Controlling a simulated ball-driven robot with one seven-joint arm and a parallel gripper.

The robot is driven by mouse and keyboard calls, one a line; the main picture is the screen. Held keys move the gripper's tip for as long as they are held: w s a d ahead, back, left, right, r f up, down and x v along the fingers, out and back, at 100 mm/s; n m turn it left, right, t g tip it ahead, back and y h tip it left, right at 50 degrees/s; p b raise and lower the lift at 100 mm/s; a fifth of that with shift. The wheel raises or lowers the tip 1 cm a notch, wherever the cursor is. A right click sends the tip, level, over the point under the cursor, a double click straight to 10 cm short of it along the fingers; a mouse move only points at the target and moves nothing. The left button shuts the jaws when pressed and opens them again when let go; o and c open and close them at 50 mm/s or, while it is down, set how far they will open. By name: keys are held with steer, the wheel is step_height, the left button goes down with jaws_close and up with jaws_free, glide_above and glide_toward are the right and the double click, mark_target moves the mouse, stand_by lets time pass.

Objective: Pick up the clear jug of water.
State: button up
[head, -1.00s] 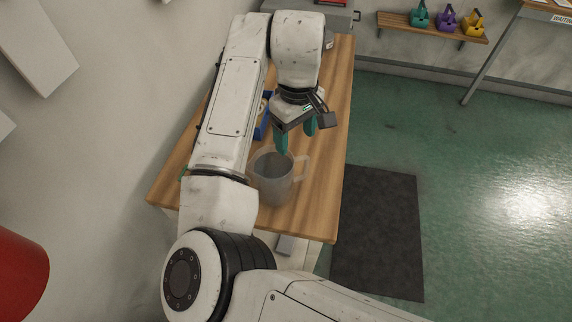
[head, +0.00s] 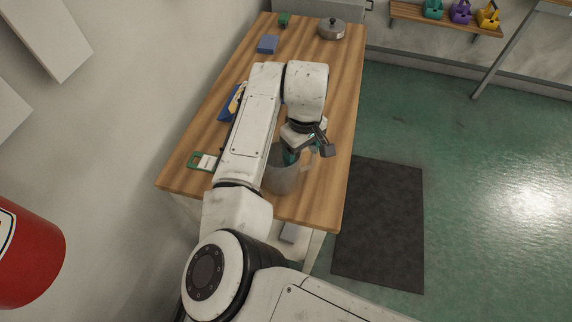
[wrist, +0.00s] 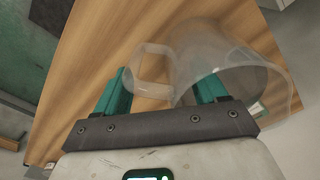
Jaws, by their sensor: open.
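The clear jug (head: 281,182) stands on the wooden table near its front edge, partly hidden by my arm and gripper. In the wrist view the jug (wrist: 228,50) is seen from above with its handle (wrist: 150,72) on the left. My gripper (head: 292,156) is right over the jug's top. In the wrist view its open teal fingers (wrist: 165,76) are on either side of the handle. The left finger is outside the handle; the right finger overlaps the jug's rim, and I cannot tell whether it is inside. No water can be made out.
A pot (head: 331,29) and a blue block (head: 268,44) are at the table's far end. A blue item (head: 231,102) and a green-and-white item (head: 203,161) lie left of my arm. The table's right strip is clear. A dark mat (head: 378,225) lies on the floor.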

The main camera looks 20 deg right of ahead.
jaws_close()
stand_by(0.6)
